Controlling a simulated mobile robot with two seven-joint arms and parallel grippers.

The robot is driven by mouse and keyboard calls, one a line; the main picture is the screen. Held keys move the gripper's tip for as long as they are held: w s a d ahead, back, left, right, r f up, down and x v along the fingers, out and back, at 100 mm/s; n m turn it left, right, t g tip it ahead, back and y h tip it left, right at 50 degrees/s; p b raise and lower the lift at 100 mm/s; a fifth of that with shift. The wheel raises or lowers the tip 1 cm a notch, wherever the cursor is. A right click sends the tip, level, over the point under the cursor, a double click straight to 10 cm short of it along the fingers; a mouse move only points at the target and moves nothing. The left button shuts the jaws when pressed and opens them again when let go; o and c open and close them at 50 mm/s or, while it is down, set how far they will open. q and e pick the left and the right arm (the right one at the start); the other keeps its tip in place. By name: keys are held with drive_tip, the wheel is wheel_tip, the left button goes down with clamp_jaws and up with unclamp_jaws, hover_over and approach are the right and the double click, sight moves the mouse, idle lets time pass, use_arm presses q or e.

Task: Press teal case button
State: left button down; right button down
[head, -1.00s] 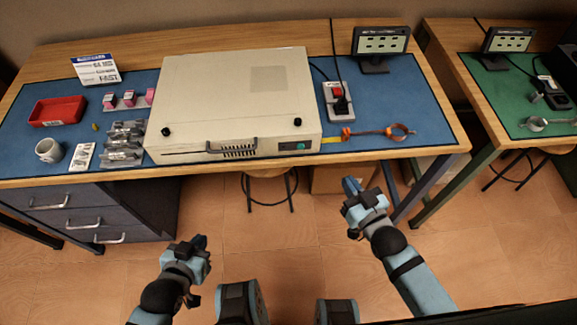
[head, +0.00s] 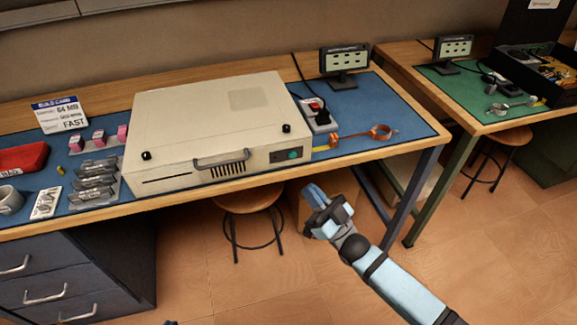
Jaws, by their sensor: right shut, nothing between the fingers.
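The beige computer case (head: 205,125) lies flat on the blue mat of the workbench. Its teal button (head: 293,154) is on a dark panel at the right end of the front face, facing me. My right gripper (head: 314,196) is shut and empty, in front of the bench edge, below and slightly right of the button and apart from it. Nothing covers the button. My left gripper is out of view; only a tiny dark bit at the bottom edge may be part of that arm.
A power switch box (head: 318,118) and an orange-ended strap (head: 360,136) lie right of the case. Memory modules (head: 97,180), pink items and a red tray (head: 22,158) are at left. A stool (head: 247,202) stands under the bench. Air before the case front is clear.

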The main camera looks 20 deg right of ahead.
sight(293, 155)
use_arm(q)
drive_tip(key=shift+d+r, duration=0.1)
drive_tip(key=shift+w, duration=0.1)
use_arm(e)
drive_tip(key=shift+w, duration=0.1)
use_arm(q)
drive_tip(key=b, duration=0.3)
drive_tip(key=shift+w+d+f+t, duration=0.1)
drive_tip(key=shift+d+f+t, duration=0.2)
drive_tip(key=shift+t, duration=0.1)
use_arm(e)
drive_tip(key=w, duration=0.8)
drive_tip(key=shift+w+a, duration=0.15)
drive_tip(key=shift+w, duration=0.2)
use_arm(q)
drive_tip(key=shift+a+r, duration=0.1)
drive_tip(key=shift+b, duration=0.3)
use_arm(e)
drive_tip(key=shift+w, duration=0.15)
idle(0.6)
drive_tip(key=shift+w, duration=0.3)
